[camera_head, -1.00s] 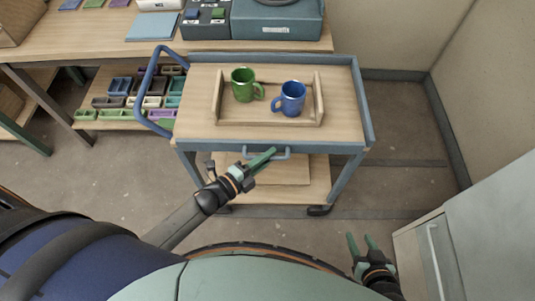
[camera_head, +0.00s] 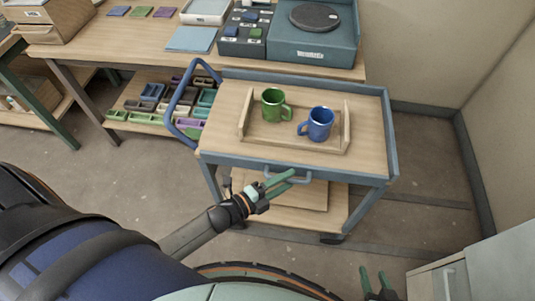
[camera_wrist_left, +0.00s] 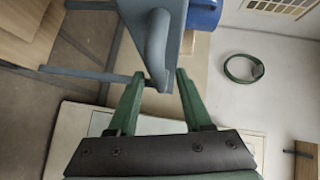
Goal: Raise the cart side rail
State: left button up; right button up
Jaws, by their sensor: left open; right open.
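The wooden-topped cart (camera_head: 222,100) with a blue-grey frame stands in front of me. A blue-grey rail bar (camera_head: 307,179) sits low along its near side, under the top's edge. My left gripper (camera_head: 279,183) is open at this bar. In the left wrist view the bar (camera_wrist_left: 157,45) reaches down between the two open green fingers of the left gripper (camera_wrist_left: 157,84); I cannot tell whether they touch it. My right gripper (camera_head: 374,276) is open and empty at the bottom of the head view, away from the cart.
A wooden tray (camera_head: 243,128) on the cart holds a green mug (camera_head: 272,108) and a blue mug (camera_head: 318,127). A blue push handle (camera_head: 174,105) rises at the cart's left end. A workbench (camera_head: 110,33) stands behind. A pale cabinet (camera_head: 502,265) is at lower right.

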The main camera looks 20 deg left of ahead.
pick_arm(q)
jog(key=v, duration=1.1)
jog(key=shift+s+a, duration=0.1)
jog(key=shift+s, duration=0.05)
jog(key=s+f+n+g+y, duration=0.1)
jog(key=f+n+g+y, duration=0.1)
jog(key=n, duration=0.8)
jog(key=s+d+f+n+g+y, duration=0.1)
jog(key=s+f+n+g+y, duration=0.1)
jog(key=n, duration=0.8)
jog(key=shift+s+d+f+g+y, duration=0.25)
jog(key=shift+s+f+g+y, duration=0.05)
jog(key=shift+f+y, duration=0.45)
